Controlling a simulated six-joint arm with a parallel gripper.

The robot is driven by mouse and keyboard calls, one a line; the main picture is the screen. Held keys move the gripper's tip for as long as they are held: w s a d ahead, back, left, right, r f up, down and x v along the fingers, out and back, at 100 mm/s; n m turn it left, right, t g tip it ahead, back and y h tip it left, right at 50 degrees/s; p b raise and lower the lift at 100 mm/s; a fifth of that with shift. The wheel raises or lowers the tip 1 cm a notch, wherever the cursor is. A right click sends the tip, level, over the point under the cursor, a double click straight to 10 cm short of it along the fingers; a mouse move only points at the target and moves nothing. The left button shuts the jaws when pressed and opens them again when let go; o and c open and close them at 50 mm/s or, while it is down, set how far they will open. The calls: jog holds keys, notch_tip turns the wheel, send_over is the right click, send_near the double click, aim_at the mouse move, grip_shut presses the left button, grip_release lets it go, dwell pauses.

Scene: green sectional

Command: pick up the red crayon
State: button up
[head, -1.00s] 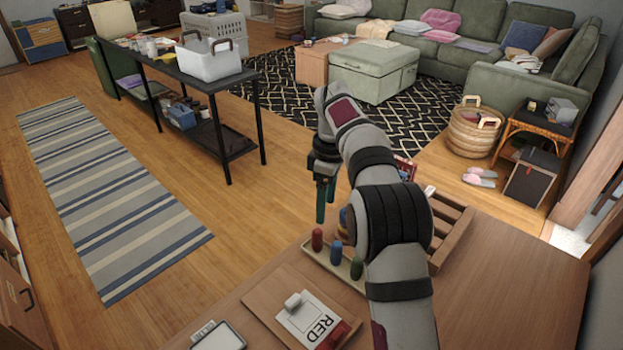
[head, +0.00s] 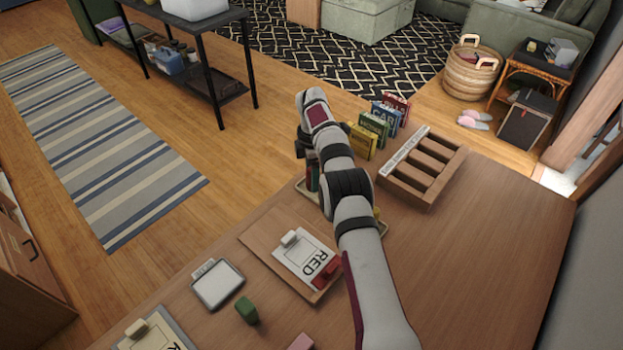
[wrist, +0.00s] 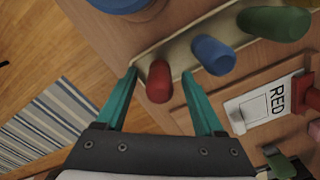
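The red crayon (wrist: 158,84) is a short, thick, rounded peg in a pale tray (wrist: 181,48). In the wrist view it stands at the tray's near end. My gripper (wrist: 159,77) is open, with one teal finger on each side of the red crayon and visible gaps to it. A blue crayon (wrist: 213,55) and a green crayon (wrist: 273,22) stand further along the same tray. In the head view my arm hides much of the tray, and my gripper (head: 309,172) is mostly covered there.
A clipboard reading RED (head: 306,257) with a red block lies on a wooden board in front of the tray. A slotted wooden rack (head: 437,189) and several small books (head: 375,132) stand behind to the right. The table's right side is clear.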

grip_shut()
